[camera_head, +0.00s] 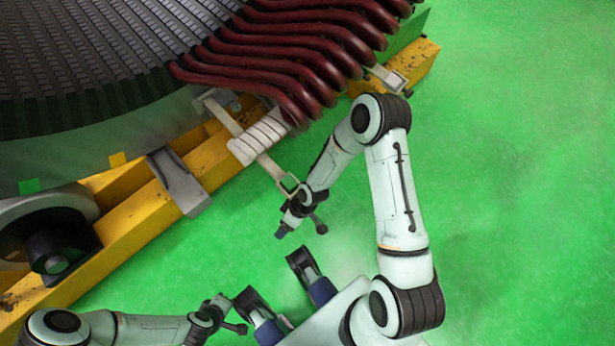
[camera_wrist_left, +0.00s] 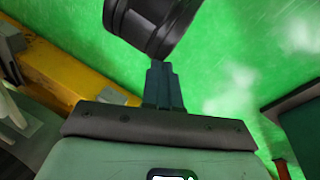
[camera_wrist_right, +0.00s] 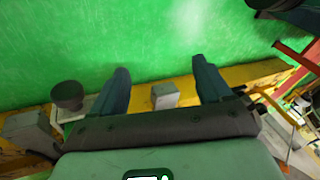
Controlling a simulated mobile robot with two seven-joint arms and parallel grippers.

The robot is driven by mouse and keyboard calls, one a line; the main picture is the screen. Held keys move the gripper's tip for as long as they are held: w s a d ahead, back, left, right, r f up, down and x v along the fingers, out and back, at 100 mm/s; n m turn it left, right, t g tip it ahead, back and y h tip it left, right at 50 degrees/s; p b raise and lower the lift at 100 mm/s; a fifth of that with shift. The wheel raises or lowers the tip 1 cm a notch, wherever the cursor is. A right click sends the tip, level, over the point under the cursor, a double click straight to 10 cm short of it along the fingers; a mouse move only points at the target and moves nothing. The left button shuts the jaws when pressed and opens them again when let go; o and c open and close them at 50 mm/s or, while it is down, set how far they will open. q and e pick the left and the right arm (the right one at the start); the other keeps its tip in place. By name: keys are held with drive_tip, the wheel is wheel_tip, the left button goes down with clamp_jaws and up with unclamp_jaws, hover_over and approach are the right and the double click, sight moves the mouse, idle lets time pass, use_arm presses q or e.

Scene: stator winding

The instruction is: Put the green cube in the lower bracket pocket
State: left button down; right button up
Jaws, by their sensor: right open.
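A small green square (camera_head: 28,186), which looks like the green cube, sits at the lower left rim of the stator; whether it is a full cube is hard to tell. A pale metal bracket (camera_head: 286,183) with an open frame-like end sticks out below the red coils. My right gripper (camera_head: 283,230) is just below that bracket end. In the right wrist view its two fingers (camera_wrist_right: 160,75) are wide apart with nothing held between them. My left gripper (camera_head: 225,312) is low in the picture, far from both. In the left wrist view its fingers (camera_wrist_left: 163,85) are together and empty.
Yellow beams (camera_head: 140,235), a roller (camera_head: 45,230) and a grey block (camera_head: 180,182) line the stator's edge. A second bracket end (camera_head: 392,80) is upper right. Green floor (camera_head: 520,190) is clear at right.

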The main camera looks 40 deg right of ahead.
drive_tip(key=s+d+f+m+h, duration=0.2)
drive_tip(key=s+f+m, duration=0.1)
drive_tip(key=s+m, duration=0.5)
drive_tip(key=shift+s+f+m+t, duration=0.2)
drive_tip(key=shift+m+t, duration=0.1)
drive_tip(key=shift+m, duration=0.1)
use_arm(q)
drive_tip(key=s+d+r+g+p, duration=0.1)
drive_tip(key=s+r+p, duration=0.2)
drive_tip(key=r+p, duration=0.6)
drive_tip(key=s+d+r+g+h+p, duration=0.1)
drive_tip(key=s+d+r+p, duration=0.1)
drive_tip(key=r+p, duration=0.7)
drive_tip(key=shift+s+m+g, duration=0.3)
drive_tip(key=shift+s+g, duration=0.1)
use_arm(e)
drive_tip(key=s+a+r+g, duration=0.1)
drive_tip(key=s+r, duration=0.1)
drive_tip(key=r, duration=0.7)
drive_tip(key=s+a+r+g+y, duration=0.1)
drive_tip(key=s+a+r, duration=0.1)
drive_tip(key=r, duration=0.7)
drive_tip(key=shift+s+r+n+g, duration=0.15)
drive_tip(key=shift+s+n+g, duration=0.25)
drive_tip(key=shift+s, duration=0.45)
use_arm(q)
drive_tip(key=shift+r, duration=0.1)
use_arm(e)
drive_tip(key=shift+a, duration=0.1)
